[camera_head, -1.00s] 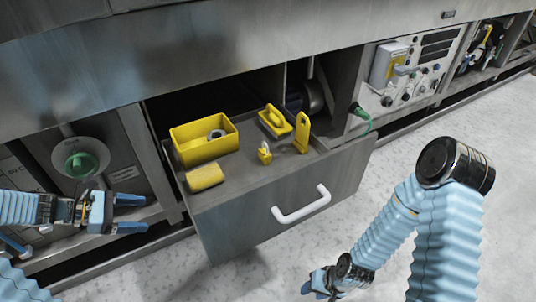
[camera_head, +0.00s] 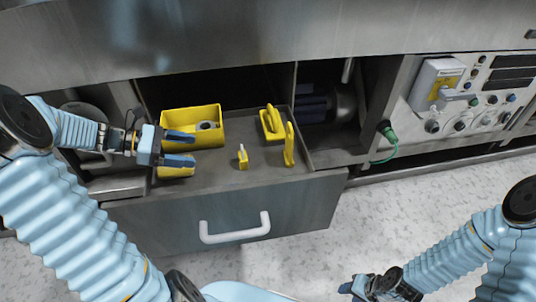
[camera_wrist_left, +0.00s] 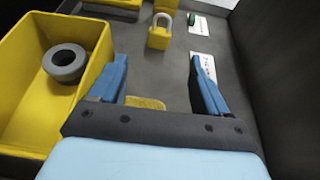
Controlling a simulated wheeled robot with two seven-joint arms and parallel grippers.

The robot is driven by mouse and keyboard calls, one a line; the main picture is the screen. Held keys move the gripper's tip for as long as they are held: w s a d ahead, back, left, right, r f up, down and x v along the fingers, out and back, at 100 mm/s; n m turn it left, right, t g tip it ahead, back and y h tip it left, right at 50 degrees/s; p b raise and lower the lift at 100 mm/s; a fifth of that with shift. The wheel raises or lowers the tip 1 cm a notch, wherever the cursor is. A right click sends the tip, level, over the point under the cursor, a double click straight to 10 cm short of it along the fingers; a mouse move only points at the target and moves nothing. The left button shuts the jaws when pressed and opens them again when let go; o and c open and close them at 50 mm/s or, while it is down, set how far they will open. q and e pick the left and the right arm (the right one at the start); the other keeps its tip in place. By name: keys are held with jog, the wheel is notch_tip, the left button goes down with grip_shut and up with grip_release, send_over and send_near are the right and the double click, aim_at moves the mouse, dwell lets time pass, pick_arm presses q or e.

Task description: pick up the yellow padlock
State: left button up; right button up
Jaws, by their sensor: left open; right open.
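The yellow padlock (camera_head: 242,160) stands upright on the drawer floor, near the drawer's front. In the left wrist view the padlock (camera_wrist_left: 159,38) shows its yellow body and grey shackle, beyond my fingertips. My left gripper (camera_head: 190,149) is open and empty over the left part of the drawer, left of the padlock and apart from it. Its spread fingers also show in the left wrist view (camera_wrist_left: 159,72). My right gripper (camera_head: 348,288) is low at the bottom of the head view, over the floor, away from the drawer; nothing shows in it.
The open drawer (camera_head: 285,205) has a white handle (camera_head: 235,229). A yellow bin (camera_head: 218,113) holding a grey ring (camera_head: 206,126) is behind my left gripper. A yellow block (camera_head: 176,172) lies partly under it. Yellow pieces (camera_head: 289,146) (camera_head: 270,125) stand right of the padlock.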

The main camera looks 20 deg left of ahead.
pick_arm(q)
jog(key=b, duration=0.1)
send_near(239, 155)
jog(key=x, duration=0.4)
jog(key=shift+f, duration=0.25)
jog(key=shift+b+x, duration=0.45)
jog(key=shift+x, duration=2.35)
jog(key=shift+r, duration=0.1)
jog(key=c, duration=1.2)
pick_arm(e)
jog(key=shift+w+d+f, duration=0.25)
jog(key=shift+d+f, duration=0.3)
jog(key=shift+f, duration=0.35)
pick_arm(q)
jog(key=shift+r, duration=0.1)
